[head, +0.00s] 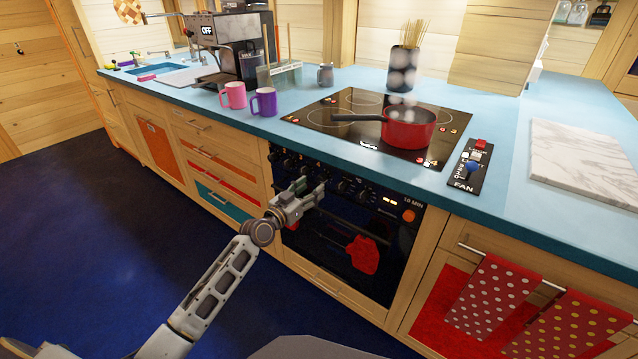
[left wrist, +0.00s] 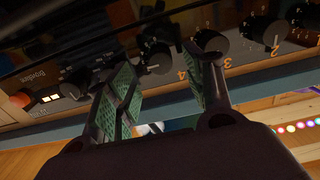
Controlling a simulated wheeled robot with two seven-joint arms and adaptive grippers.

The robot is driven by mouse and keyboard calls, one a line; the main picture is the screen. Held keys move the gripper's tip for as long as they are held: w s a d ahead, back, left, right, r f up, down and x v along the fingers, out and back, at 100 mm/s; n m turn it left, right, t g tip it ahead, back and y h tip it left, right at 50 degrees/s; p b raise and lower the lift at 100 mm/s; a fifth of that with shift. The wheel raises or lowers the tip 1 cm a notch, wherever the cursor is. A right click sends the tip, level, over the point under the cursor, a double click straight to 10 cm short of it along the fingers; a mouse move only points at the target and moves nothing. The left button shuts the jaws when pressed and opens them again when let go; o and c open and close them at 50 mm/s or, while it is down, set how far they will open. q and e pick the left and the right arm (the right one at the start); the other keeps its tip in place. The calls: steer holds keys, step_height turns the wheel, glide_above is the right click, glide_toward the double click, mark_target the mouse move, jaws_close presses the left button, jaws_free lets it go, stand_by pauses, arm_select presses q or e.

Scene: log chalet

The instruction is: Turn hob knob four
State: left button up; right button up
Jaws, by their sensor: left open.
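Hob knob four (left wrist: 155,55) is a black round knob on the oven's control panel, with an orange "4" beside it in the left wrist view. My left gripper (left wrist: 160,62) is open, with its green-padded fingers either side of that knob. The knob appears between the fingertips; I cannot tell whether they touch it. In the head view the left gripper (head: 312,190) is at the oven front, just below the knob row, and partly hides the knobs there. My right gripper is not in view.
Other black knobs (left wrist: 210,42) sit close beside knob four. A red pot (head: 408,130) stands on the black hob (head: 335,115) above. A red mitt (head: 363,255) hangs at the oven door. Purple and pink mugs (head: 264,102) stand near the counter edge. Dotted towels (head: 492,295) hang to the right.

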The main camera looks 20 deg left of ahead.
mark_target(319, 181)
arm_select(q)
steer(key=shift+x, duration=0.8)
steer(key=shift+w+d, duration=0.25)
steer(key=shift+w, duration=0.4)
steer(key=shift+b+x, duration=0.3)
steer(key=shift+x, duration=0.55)
steer(key=shift+w+d, duration=0.1)
steer(key=shift+w, duration=0.15)
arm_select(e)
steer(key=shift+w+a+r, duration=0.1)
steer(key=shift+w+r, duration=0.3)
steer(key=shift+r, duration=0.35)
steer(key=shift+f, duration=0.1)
arm_select(q)
steer(key=shift+c, duration=1.2)
steer(key=c, duration=0.8)
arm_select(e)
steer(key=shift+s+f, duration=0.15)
